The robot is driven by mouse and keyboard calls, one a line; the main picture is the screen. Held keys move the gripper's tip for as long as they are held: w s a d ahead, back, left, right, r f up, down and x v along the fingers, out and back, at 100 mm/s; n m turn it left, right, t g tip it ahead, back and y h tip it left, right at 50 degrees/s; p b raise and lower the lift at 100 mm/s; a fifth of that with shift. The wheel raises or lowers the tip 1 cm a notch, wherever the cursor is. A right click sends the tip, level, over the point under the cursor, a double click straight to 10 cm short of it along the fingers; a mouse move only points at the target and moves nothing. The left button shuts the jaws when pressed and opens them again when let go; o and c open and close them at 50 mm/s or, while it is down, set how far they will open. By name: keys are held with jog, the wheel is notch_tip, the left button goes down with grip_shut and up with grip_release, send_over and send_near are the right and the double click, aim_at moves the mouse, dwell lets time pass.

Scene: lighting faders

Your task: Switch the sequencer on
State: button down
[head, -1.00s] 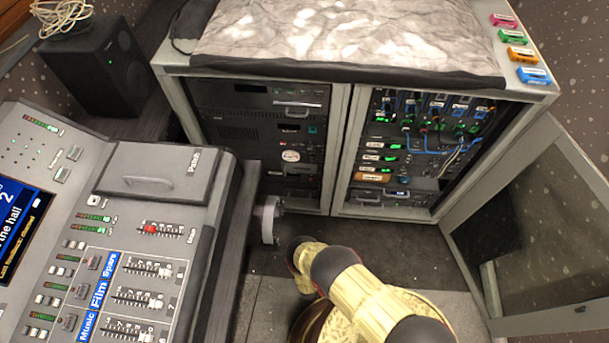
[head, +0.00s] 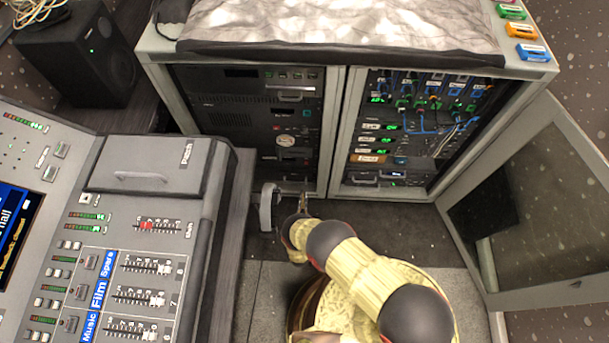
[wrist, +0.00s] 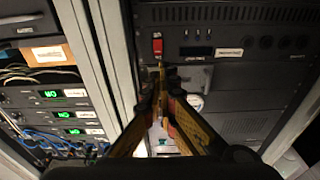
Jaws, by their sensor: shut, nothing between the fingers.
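In the wrist view, a dark rack unit fills the upper right, with a red switch (wrist: 157,47), a small dark display and a white label (wrist: 229,52) too small to read. I cannot tell for sure that this unit is the sequencer. My gripper (wrist: 160,70) is shut and empty, its tips just below the red switch in the picture; I cannot tell whether they touch the panel. In the head view my gripper (head: 303,201) shows small at the foot of the left rack bay (head: 250,115). The red switch cannot be made out there.
The right rack bay (head: 415,130) holds blue cables and green displays. Its glass door (head: 540,200) stands open at the right. A mixing desk (head: 150,210) lies left, with a grey bracket-like part (head: 268,207) close to my gripper. Dark floor lies before the rack.

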aim_at(305, 162)
jog(key=w+b, duration=0.1)
jog(key=w, duration=0.3)
jog(key=w+r+b, duration=0.1)
jog(key=w, duration=0.4)
jog(key=w+b, duration=0.2)
jog(key=w, duration=0.2)
jog(key=shift+w+d+r, duration=0.25)
jog(key=shift+w+r, duration=0.1)
jog(key=shift+r+p, duration=0.1)
jog(key=shift+p, duration=0.2)
